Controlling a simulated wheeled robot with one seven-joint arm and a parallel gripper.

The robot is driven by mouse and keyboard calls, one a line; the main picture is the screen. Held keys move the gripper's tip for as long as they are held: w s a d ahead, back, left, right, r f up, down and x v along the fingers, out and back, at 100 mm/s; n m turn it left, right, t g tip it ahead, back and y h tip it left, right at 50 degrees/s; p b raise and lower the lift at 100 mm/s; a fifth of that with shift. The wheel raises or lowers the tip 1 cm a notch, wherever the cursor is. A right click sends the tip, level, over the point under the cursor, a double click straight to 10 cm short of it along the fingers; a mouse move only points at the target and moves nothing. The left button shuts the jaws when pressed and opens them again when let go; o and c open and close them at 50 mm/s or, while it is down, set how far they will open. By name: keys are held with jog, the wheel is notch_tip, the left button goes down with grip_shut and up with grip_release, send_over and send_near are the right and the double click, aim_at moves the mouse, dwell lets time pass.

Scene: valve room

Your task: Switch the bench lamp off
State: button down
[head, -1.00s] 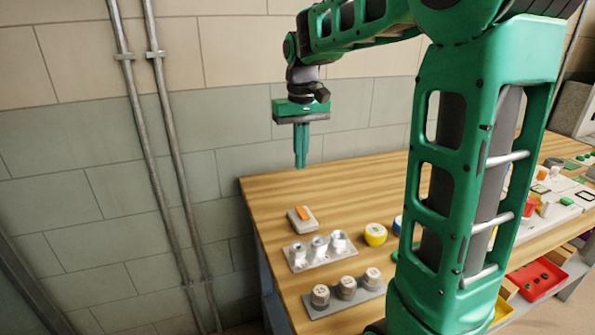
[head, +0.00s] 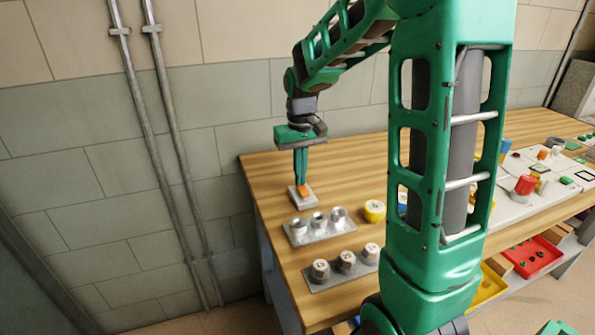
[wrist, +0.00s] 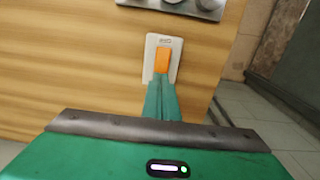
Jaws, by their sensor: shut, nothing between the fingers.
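The switch is a pale plate (head: 303,203) with an orange rocker (head: 303,189), lying on the wooden bench near its left end. In the wrist view the orange rocker (wrist: 162,60) sits in the middle of the pale plate (wrist: 176,45). My gripper (head: 301,182) is shut and empty, pointing down with its fingertips at the rocker's far end. In the wrist view the fingertips (wrist: 162,78) meet the rocker's near edge; I cannot tell whether they touch it or hover just above. No lamp can be made out in these views.
In front of the switch are a metal plate with several silver sockets (head: 319,222) and a grey plate with several pale knobs (head: 347,263). A yellow round piece (head: 374,210) stands to the right. The bench top (head: 350,160) behind is clear; the wall is close beyond.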

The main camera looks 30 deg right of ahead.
jog(key=shift+w+f, duration=0.1)
jog(key=shift+f, duration=0.05)
dwell(0.3)
jog(key=shift+s, duration=0.2)
jog(key=shift+s+a+r, duration=0.1)
jog(key=shift+s+r, duration=0.25)
jog(key=shift+s, duration=0.25)
notch_tip(320, 180, up, 14)
jog(key=w, duration=0.2)
jog(key=shift+w+d+f, duration=0.15)
jog(key=shift+w+d, duration=0.1)
jog(key=shift+w, duration=0.15)
jog(key=shift+s, duration=0.1)
dwell(0.3)
